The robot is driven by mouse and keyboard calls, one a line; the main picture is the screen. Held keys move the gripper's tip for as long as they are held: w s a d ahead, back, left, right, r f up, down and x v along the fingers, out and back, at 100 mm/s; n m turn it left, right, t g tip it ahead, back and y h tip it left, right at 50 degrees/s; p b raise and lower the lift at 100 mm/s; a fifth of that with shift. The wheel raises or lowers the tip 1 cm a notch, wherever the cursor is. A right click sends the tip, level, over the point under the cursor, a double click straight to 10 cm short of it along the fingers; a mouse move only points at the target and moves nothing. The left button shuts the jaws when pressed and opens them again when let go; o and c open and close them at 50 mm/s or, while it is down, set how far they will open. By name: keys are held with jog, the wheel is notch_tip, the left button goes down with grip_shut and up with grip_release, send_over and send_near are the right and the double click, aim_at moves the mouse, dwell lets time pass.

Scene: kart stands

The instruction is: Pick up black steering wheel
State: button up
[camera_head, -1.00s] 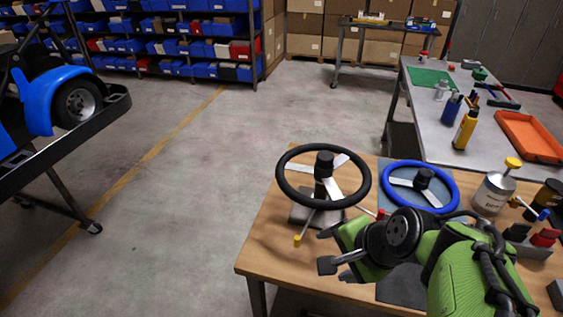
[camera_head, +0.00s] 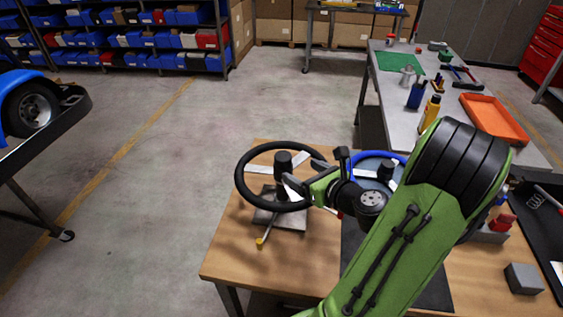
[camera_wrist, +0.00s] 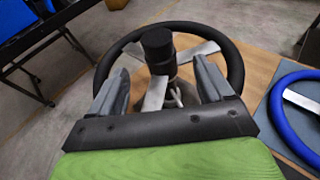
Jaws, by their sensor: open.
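The black steering wheel (camera_head: 241,187) has a black rim, light metal spokes and a dark centre hub. It sits raised on a grey stand on the wooden table, at the table's left part. It also shows in the wrist view (camera_wrist: 237,68), with its hub post ahead between my fingers. My gripper (camera_head: 305,185) is at the right side of the wheel in the head view. In the wrist view its two fingers (camera_wrist: 165,85) are apart, with no thing gripped between them. My gripper and arm hide part of the wheel's right side.
A blue steering wheel (camera_head: 366,155) lies right of the black one, partly behind my arm; it also shows in the wrist view (camera_wrist: 279,117). A yellow-tipped lever (camera_head: 260,242) sticks out in front of the stand. A grey bench (camera_head: 392,92) with tools stands behind. Open floor lies left.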

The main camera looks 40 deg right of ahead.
aim_at(288, 164)
jog(key=b+x, duration=0.1)
jog(key=x, duration=0.7)
jog(key=shift+r, duration=0.1)
jog(key=shift+s+a, duration=0.1)
jog(key=shift+c, duration=0.5)
jog(key=shift+r, duration=0.1)
grip_shut()
